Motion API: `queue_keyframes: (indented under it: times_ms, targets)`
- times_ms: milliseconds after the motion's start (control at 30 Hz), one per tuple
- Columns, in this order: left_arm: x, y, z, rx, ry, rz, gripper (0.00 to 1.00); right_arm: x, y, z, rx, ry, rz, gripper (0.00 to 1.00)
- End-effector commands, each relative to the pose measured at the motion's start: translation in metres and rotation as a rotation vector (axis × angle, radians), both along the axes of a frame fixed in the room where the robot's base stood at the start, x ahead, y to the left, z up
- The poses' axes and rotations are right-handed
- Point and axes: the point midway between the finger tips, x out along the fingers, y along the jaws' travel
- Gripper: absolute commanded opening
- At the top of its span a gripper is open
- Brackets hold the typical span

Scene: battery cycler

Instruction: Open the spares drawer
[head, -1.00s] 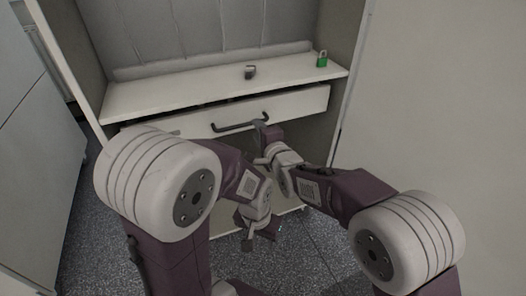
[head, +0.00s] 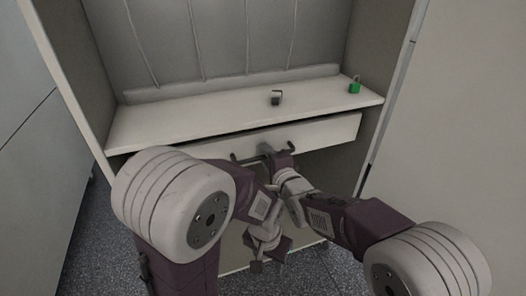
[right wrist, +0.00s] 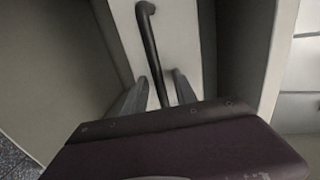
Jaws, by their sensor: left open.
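The drawer (head: 325,132) is a pale front under the cabinet ledge, with a dark gap along its top edge. Its dark bar handle (head: 240,157) also shows in the right wrist view (right wrist: 151,45). My right gripper (head: 267,150) is at the handle. In the right wrist view its two fingers (right wrist: 160,88) stand on either side of the bar, with gaps visible, so it looks open around it. The palm hides the bar's near end. My left gripper (head: 268,258) is open and empty, lower down in front of the cabinet, below the drawer.
On the ledge (head: 200,117) above the drawer stand a small dark grey item (head: 276,98) and a green padlock (head: 354,86). Cabinet side walls flank the drawer. My two forearms are close together in front of it. Speckled floor (head: 100,250) is free at the lower left.

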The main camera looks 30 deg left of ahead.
Motion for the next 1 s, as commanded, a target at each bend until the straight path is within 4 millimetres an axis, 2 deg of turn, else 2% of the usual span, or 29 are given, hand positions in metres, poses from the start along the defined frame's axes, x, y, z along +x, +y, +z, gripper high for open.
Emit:
queue_keyframes:
  times_ms: [100, 167, 233, 1000]
  targets:
    - [-0.0001, -0.0001, 0.0004, 0.0, 0.0, 0.0, 0.47, 0.0002, 0.0, 0.0006, 0.001, -0.001, 0.0, 0.34]
    - [-0.0001, -0.0001, 0.0004, 0.0, 0.0, 0.0, 0.47, 0.0003, -0.0001, 0.0006, 0.001, -0.001, -0.001, 0.2]
    - [-0.0001, -0.0001, 0.0004, 0.0, 0.0, 0.0, 0.47, 0.0003, -0.0001, 0.0005, 0.0, 0.0, -0.001, 0.01]
    - [-0.0001, -0.0001, 0.0004, 0.0, 0.0, 0.0, 0.47, 0.0003, 0.0, 0.0006, 0.001, -0.001, 0.0, 0.0]
